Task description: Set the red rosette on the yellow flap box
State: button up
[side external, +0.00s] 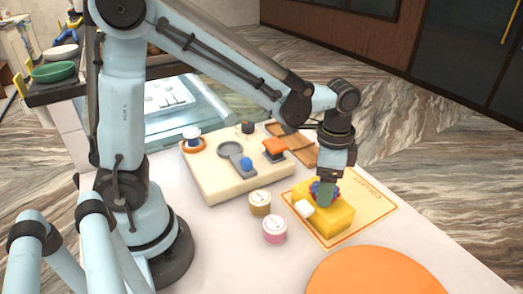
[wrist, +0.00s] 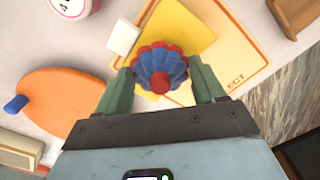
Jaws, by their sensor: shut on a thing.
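The rosette, red and blue with a red knob in the middle, is between the two green fingers of my gripper (wrist: 163,72) in the wrist view (wrist: 152,64). My gripper is shut on it. In the side view my gripper (side external: 324,194) points down over the yellow box (side external: 338,219), and the rosette (side external: 313,187) shows partly behind a finger. The yellow box also shows beyond the rosette in the wrist view (wrist: 192,33). A white piece (side external: 304,208) is at the box's near left edge. I cannot tell whether the rosette touches the box top.
The box is on an orange-bordered mat (side external: 377,208). Two round tubs, one tan-sided (side external: 260,203) and one pink-sided (side external: 274,230), stand to its left. A cream board (side external: 215,180) with several items lies behind them. An orange disc (side external: 375,272) lies in front.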

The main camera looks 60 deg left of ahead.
jog(key=shift+f, duration=0.15)
jog(key=o, duration=1.1)
notch_tip(320, 180, up, 12)
jog(key=shift+s+a+f+n+t, duration=0.8)
jog(key=shift+s+a+n+t, duration=0.4)
jog(key=shift+n, duration=0.25)
jog(key=shift+s+a+f+n+t, duration=0.85)
jog(key=shift+s+a+n+t, duration=0.2)
jog(key=shift+a+n+t, duration=0.3)
jog(key=shift+s+a+f+n+t, duration=0.8)
jog(key=shift+s+a+n+t, duration=0.3)
jog(key=shift+n, duration=0.4)
